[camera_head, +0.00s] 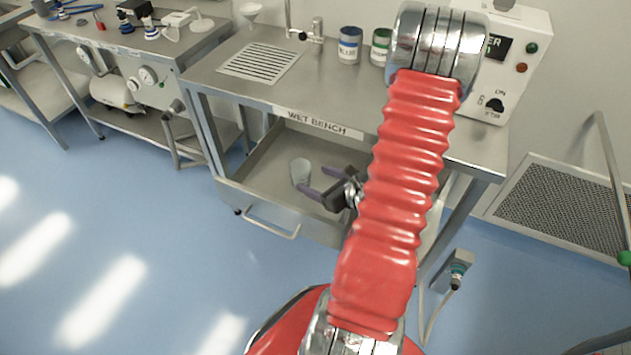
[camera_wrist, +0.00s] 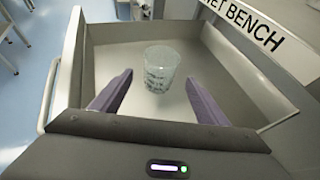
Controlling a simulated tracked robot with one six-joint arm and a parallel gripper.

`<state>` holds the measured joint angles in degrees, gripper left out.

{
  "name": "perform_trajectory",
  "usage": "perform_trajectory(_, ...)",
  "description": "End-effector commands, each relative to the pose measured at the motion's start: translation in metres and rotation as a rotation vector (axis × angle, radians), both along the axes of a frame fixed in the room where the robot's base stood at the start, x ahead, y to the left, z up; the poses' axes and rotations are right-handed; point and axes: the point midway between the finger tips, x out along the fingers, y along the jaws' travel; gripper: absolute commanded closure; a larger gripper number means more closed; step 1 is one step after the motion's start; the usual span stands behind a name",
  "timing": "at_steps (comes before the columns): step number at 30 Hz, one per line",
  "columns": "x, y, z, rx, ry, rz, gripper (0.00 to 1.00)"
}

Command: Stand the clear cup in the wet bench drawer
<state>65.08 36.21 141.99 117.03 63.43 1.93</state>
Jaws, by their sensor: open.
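The clear cup (camera_head: 300,172) stands upright on the floor of the open wet bench drawer (camera_head: 232,192). In the wrist view the cup (camera_wrist: 161,70) sits just beyond the purple fingertips, with faint dark markings on its wall. My gripper (camera_head: 312,182) reaches into the drawer from the right in the head view. In the wrist view my gripper (camera_wrist: 158,88) is open, with its fingers spread wide and apart from the cup. The drawer (camera_wrist: 92,28) shows walls around the cup. My red arm hides the drawer's right part in the head view.
The wet bench top (camera_head: 240,88) holds a grate (camera_head: 260,62), a tap (camera_head: 316,30), a blue-labelled can (camera_head: 349,45) and a green-labelled can (camera_head: 381,46). A control box (camera_head: 508,60) stands at right. The floor before the drawer handle (camera_head: 272,224) is clear.

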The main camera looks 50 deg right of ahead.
Motion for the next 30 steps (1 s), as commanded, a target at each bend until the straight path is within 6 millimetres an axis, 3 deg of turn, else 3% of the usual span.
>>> perform_trajectory(12,0.001,0.001,0.001,-0.003,-0.001,0.006,0.32)
perform_trajectory(17,0.013,0.017,0.015,-0.038,-0.009,0.086,0.32)
perform_trajectory(24,0.041,0.081,0.06,-0.171,-0.034,0.384,0.32)
perform_trajectory(30,0.05,0.144,0.095,-0.312,-0.049,0.669,0.32)
